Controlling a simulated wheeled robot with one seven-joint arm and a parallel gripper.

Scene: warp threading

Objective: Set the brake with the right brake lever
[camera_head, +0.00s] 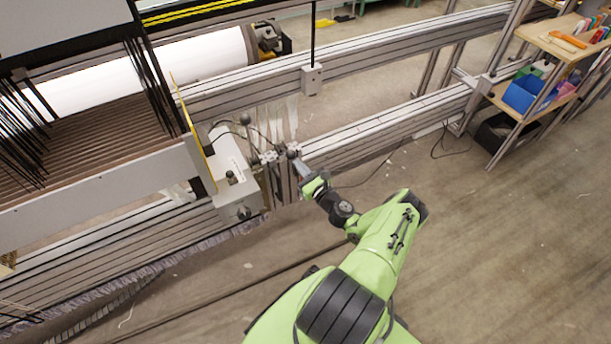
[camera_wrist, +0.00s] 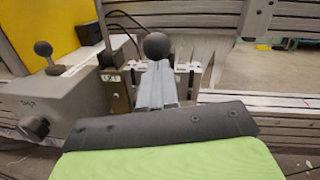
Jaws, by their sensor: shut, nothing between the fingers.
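A black ball knob (camera_wrist: 156,46) shows straight beyond my fingertips in the wrist view; it looks like the knob of the right brake lever, whose shaft is mostly hidden behind the fingers. The same knob (camera_head: 292,153) shows in the head view at the right end of the loom's control parts. My gripper (camera_wrist: 157,72) is shut and empty, its grey fingers pointing at the lever just below the knob. In the head view my gripper (camera_head: 299,166) is right beside the knob. I cannot tell whether they touch.
A grey box (camera_wrist: 65,100) with two more black knobs stands left of my fingers, beside a yellow panel (camera_wrist: 66,30). Aluminium rails (camera_head: 400,120) run behind. A shelf (camera_head: 560,45) with coloured bins stands at the far right. The floor on the right is mostly clear.

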